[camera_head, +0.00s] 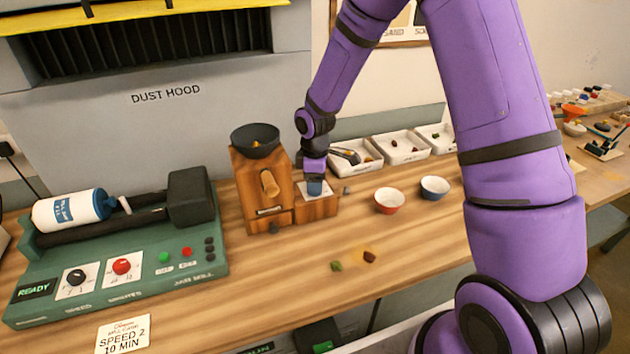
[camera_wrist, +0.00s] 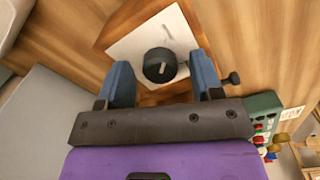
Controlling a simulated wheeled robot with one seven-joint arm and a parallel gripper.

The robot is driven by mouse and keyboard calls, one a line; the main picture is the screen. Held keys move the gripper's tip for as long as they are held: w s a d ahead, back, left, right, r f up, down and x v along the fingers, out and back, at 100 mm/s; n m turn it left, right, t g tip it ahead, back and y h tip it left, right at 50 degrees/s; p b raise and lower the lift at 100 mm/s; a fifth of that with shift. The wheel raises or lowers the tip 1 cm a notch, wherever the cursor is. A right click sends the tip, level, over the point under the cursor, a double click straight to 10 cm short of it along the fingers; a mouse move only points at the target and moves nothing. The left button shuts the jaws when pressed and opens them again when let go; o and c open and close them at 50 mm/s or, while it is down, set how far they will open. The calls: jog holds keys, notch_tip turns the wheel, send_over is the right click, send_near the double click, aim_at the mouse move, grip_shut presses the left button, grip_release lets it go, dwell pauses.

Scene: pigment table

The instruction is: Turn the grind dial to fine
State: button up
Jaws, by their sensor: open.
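The grind dial (camera_wrist: 160,66) is a black round knob with a pale pointer line, on a white plate (camera_wrist: 140,45) on a wooden block. In the wrist view my gripper (camera_wrist: 162,78) is open, with one blue finger on each side of the dial and a gap to each. The wooden grinder (camera_head: 262,188) with a black bowl on top stands beside this block (camera_head: 317,206) in the head view. There my gripper (camera_head: 315,188) points down over the block and hides the dial. The plate's markings cannot be read.
A green jar mill (camera_head: 120,262) with a white bottle stands at the left. A red bowl (camera_head: 389,200) and a blue bowl (camera_head: 435,188) stand to the right of the block. White trays (camera_head: 402,149) stand behind. Two small lumps lie on the open table in front.

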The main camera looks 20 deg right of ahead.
jog(key=c, duration=0.9)
jog(key=shift+m, duration=0.4)
jog(key=m, duration=0.3)
jog(key=shift+m, duration=0.4)
jog(key=m, duration=1.3)
jog(key=shift+m, duration=0.3)
